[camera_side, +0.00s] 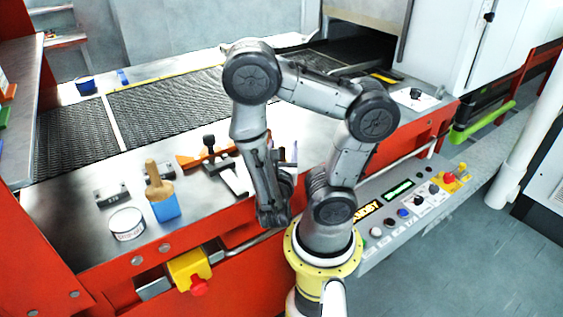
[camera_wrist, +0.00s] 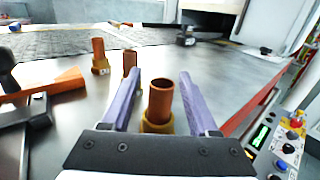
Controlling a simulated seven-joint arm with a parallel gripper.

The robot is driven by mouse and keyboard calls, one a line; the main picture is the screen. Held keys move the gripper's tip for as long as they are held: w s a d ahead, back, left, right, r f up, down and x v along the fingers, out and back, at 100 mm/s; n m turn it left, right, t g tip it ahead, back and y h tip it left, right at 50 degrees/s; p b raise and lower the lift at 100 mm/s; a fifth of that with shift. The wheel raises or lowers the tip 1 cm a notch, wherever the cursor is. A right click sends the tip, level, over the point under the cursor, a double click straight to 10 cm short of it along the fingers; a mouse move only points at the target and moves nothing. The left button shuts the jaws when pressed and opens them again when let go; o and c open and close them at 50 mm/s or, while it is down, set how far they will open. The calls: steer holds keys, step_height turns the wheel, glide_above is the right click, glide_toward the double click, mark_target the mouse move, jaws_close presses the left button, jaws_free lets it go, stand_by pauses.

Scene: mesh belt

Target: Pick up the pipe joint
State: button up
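A copper-coloured pipe joint (camera_wrist: 160,101) with a brass-coloured lower collar stands upright in the wrist view. My gripper (camera_wrist: 157,77) has its two purple fingers spread on either side of it, with a visible gap at each side. The lower part of this joint is hidden by the gripper body. A similar copper piece with a brass collar (camera_wrist: 99,56) stands further off to the left. Another copper piece (camera_wrist: 130,62) shows partly behind the left finger. In the side view my arm hides these pieces and most of my gripper.
An orange clamp-like tool (camera_wrist: 50,83) with black parts lies at left. A small black object (camera_wrist: 187,37) stands further back. In the side view, a wooden-handled brush (camera_side: 160,190) and a white tin (camera_side: 126,224) stand left. The control panel (camera_side: 400,206) is at right.

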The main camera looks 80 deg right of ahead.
jaws_close()
stand_by(0.4)
step_height(320, 180, up, 10)
stand_by(0.8)
